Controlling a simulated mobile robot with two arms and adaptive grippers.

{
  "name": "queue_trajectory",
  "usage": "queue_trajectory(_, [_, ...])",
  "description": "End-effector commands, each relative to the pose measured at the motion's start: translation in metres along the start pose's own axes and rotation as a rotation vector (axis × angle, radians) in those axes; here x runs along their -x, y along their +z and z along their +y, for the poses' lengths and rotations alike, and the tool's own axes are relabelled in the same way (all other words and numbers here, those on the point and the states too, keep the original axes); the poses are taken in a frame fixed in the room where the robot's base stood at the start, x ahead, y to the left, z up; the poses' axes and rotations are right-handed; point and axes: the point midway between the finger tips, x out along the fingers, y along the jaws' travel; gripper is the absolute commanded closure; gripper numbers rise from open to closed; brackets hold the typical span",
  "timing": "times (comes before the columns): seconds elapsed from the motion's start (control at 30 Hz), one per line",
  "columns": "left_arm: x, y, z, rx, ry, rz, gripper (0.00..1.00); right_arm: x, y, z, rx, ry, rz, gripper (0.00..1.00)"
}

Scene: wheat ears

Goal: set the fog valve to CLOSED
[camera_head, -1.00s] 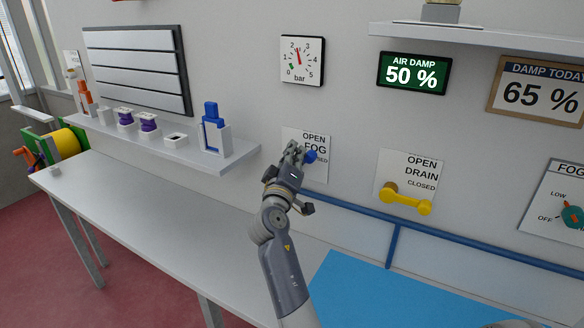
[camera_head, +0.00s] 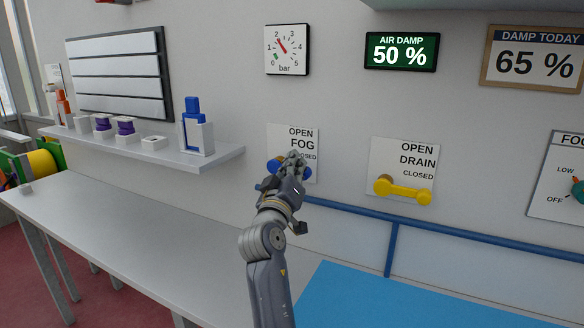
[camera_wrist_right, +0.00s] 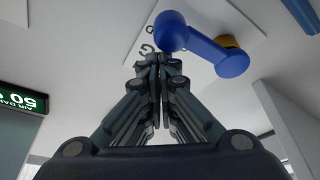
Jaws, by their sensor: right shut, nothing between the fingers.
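The fog valve panel (camera_head: 276,138) hangs on the wall with OPEN at the top and CLOSED, partly hidden, at the right. The valve's blue lever (camera_head: 276,166) shows left of my right gripper (camera_head: 293,157), with a bit of blue on its right too. In the wrist view, the blue lever (camera_wrist_right: 205,48) runs sideways from an orange hub (camera_wrist_right: 228,42) to a round end. That view is upside down, so the lever points right, toward the CLOSED side. My right gripper (camera_wrist_right: 158,60) is shut and empty, close beside the lever; contact is unclear. My left gripper is out of view.
The drain valve (camera_head: 404,190) with a yellow lever is to the right. A blue rail (camera_head: 390,228) runs below the panels. A shelf (camera_head: 215,158) with small parts is at left, above a grey table (camera_head: 130,225). A pressure gauge (camera_head: 287,50) hangs above.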

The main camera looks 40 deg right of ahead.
Motion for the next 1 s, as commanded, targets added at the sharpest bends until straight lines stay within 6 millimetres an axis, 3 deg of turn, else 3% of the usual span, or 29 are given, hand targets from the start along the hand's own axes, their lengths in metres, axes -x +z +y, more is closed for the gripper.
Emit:
queue_trajectory(0.77, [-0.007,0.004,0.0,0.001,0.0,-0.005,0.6,0.002,0.011,-0.003,0.005,-0.003,-0.012,1.0])
queue_trajectory(1.0, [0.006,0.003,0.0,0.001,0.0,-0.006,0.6,-0.008,-0.001,0.006,0.003,-0.002,-0.008,1.0])
